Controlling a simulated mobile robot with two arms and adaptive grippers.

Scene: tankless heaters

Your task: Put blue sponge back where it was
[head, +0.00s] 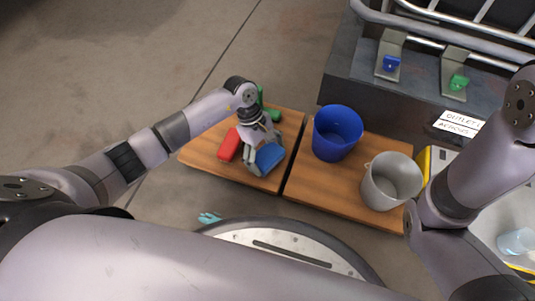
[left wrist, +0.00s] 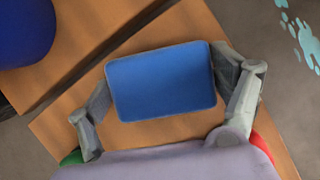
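The blue sponge (head: 268,158) is over the front right part of the left wooden board (head: 195,156). My left gripper (head: 256,160) reaches down to it from above. In the left wrist view the sponge (left wrist: 163,82) sits between the two fingers of my left gripper (left wrist: 160,90), with a finger against each short side. I cannot tell whether the sponge touches the board or is slightly raised. The red sponge (head: 229,145) lies just left of the gripper, and a green one (head: 272,114) is behind it, partly hidden. My right arm shows at the right, but its gripper is out of view.
A blue bucket (head: 337,133) and a grey metal bucket (head: 390,182) stand on the right wooden board (head: 310,188). A cyan splotch (head: 209,218) marks the floor in front.

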